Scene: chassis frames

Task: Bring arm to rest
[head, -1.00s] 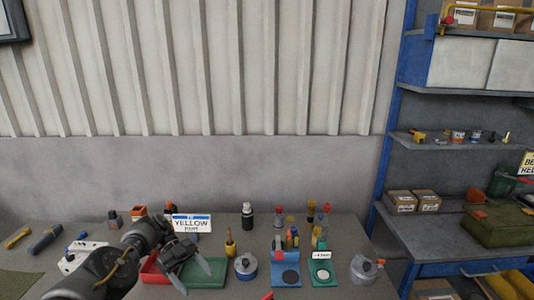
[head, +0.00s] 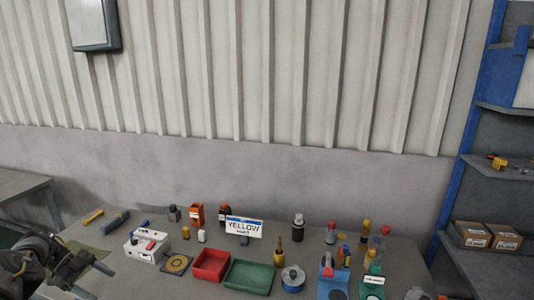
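My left arm (head: 28,262) comes in at the lower left corner. Its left gripper (head: 92,279) is at the table's front left, its two fingers apart with nothing seen between them. My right gripper is not in view.
The grey table holds a red tray (head: 211,264), a green tray (head: 249,277), a "YELLOW" sign (head: 244,227), a blue-rimmed tin (head: 292,278) and several bottles. Another table (head: 24,184) stands at the left. Shelves (head: 500,175) stand at the right.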

